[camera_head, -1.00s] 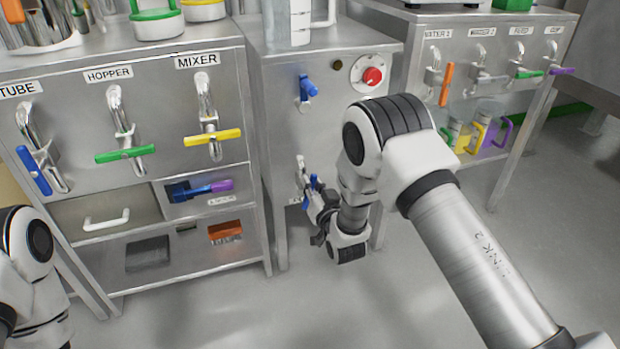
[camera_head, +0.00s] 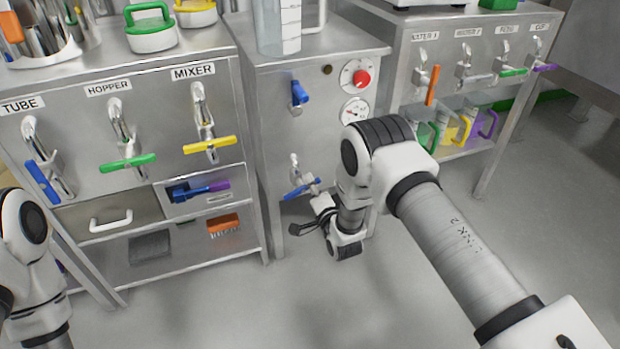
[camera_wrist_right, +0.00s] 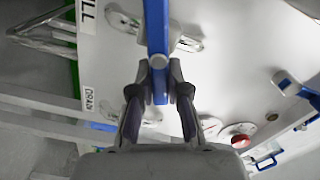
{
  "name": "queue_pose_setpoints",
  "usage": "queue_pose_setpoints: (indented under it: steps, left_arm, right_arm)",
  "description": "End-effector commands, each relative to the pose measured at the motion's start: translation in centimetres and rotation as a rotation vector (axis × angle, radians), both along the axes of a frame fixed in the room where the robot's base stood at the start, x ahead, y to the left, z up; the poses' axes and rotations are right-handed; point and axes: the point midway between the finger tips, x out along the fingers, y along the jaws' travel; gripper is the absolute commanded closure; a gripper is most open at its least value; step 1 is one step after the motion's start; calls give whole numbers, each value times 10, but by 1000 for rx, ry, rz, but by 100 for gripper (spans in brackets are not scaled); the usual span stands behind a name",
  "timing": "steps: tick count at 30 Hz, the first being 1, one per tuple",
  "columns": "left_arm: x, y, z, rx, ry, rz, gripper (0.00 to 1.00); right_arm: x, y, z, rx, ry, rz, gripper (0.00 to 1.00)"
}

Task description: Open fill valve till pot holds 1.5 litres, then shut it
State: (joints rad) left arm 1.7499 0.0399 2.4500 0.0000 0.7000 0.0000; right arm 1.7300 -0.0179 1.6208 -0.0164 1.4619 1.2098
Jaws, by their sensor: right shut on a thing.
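The steel cabinet (camera_head: 265,130) in the middle of the head view carries two blue-handled valves. One blue handle (camera_head: 299,93) is high on its front. The lower blue handle (camera_head: 298,190) lies near-sideways, beside my right gripper (camera_head: 322,208). In the right wrist view my right gripper (camera_wrist_right: 158,90) is shut on a blue handle (camera_wrist_right: 157,30), with metal fittings behind it. A label ending "LL" (camera_wrist_right: 88,14) and a DRAIN label (camera_wrist_right: 88,100) show there. A clear graduated vessel (camera_head: 277,30) stands on the cabinet; its level is unreadable. My left gripper is out of view.
A red knob (camera_head: 361,78) and a dial gauge (camera_head: 355,111) sit right of the upper handle. The left bench has blue, green (camera_head: 127,163) and yellow (camera_head: 209,144) handles. More valves and coloured jugs are on the right bench (camera_head: 400,60). The floor in front is clear.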

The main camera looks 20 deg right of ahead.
Motion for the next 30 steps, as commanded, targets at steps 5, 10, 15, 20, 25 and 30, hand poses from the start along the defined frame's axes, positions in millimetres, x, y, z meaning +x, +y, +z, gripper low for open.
queue_pose_setpoints:
  steps: [5, 10, 15, 20, 25, 30]
  left_arm:
    - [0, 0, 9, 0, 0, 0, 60]
    - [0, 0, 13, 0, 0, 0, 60]
    - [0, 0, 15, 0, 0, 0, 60]
    - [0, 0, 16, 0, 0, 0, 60]
    - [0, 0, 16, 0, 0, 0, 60]
    - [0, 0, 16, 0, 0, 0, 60]
  right_arm:
    - [0, -1, -3, 147, 6, 0, 100]
    - [0, -2, -6, 260, 10, 0, 100]
    - [0, -2, -9, 334, 11, 0, 100]
    - [0, -2, -10, 370, 13, 0, 100]
    - [0, -2, -11, 382, 14, 0, 100]
    - [0, -2, -11, 383, 14, 0, 100]
